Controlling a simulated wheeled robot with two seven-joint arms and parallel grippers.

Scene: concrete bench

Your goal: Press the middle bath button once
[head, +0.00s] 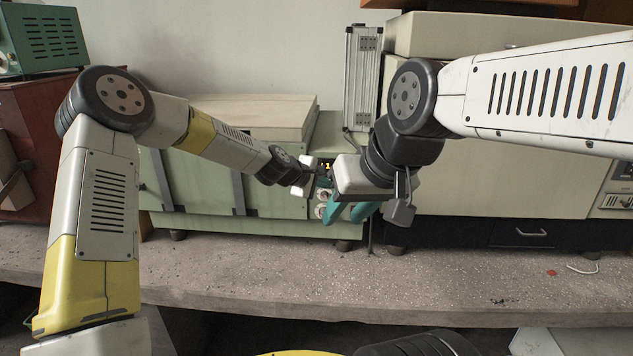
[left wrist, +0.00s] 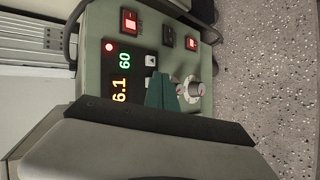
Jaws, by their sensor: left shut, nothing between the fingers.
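The bath (head: 225,180) is a long green unit on the bench. Its control panel (head: 325,167) is partly hidden by my grippers in the head view. In the left wrist view the panel (left wrist: 97,25) appears turned sideways, with lit digits and small grey buttons beside them. One button (left wrist: 151,60) is clear; a second (left wrist: 149,83) is partly covered by my fingers, and any further one is hidden. My left gripper (left wrist: 162,78) is shut and empty, its teal tips over or very near the buttons; contact cannot be told. My right gripper (head: 348,214) looks open and empty, in front of the panel.
Red switches (left wrist: 130,20) and a black switch (left wrist: 168,36) sit near the buttons, with a round knob (left wrist: 190,90) close to my left fingers. A large beige unit (head: 500,175) is at right. The front bench top (head: 440,280) is mostly clear.

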